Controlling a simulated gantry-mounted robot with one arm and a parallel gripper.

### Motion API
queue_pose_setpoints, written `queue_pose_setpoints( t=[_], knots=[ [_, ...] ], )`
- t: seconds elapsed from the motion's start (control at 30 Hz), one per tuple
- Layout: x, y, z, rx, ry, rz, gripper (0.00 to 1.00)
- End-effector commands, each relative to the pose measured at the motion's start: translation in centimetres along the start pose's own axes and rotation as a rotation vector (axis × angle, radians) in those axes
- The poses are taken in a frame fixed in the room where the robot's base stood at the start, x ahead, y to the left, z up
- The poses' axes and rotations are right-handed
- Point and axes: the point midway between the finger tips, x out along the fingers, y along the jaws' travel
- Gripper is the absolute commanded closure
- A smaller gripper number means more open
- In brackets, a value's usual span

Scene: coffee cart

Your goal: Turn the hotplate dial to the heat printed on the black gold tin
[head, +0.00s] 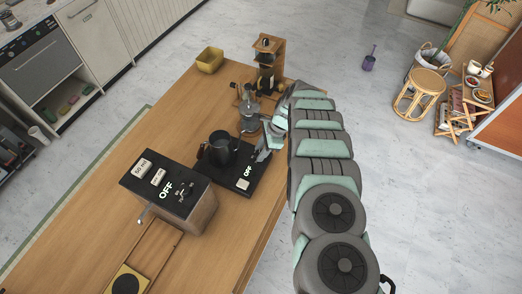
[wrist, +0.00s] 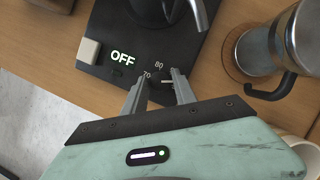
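The hotplate (head: 233,186) is a flat black slab with a lit "OFF" and a pale square button (wrist: 89,51). Its dark round dial (wrist: 160,91) shows in the wrist view, with "80" and "70" printed beside it and a small pale mark. My gripper (wrist: 161,74) is at the dial, one finger on each side, with a gap between the fingertips. I cannot tell whether the fingers touch the dial. In the head view my gripper (head: 264,152) is at the hotplate's right edge and hides the dial. I cannot make out a black gold tin or its print.
A black kettle (head: 221,146) stands on the hotplate. A glass press (wrist: 262,48) on a round coaster stands close to my gripper's right. A black-topped box (head: 147,190) with its own "OFF" is left of the hotplate. A wooden grinder (head: 268,75) and yellow tray (head: 209,61) are at the far end.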

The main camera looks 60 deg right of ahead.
Motion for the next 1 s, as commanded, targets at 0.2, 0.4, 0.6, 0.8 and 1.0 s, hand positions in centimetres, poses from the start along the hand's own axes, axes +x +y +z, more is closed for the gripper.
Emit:
queue_pose_setpoints(
  t=[0.2,0.4,0.6,0.8,1.0],
  knots=[
    [0.01,0.01,0.01,0.000,0.000,0.000,0.86],
    [0.00,0.01,0.01,0.000,0.000,0.000,1.00],
    [0.00,0.01,0.02,0.001,0.000,0.000,1.00],
    [0.02,0.03,0.06,0.069,0.003,-0.028,1.00],
    [0.08,0.27,0.11,0.222,0.000,-0.088,1.00]
  ],
)
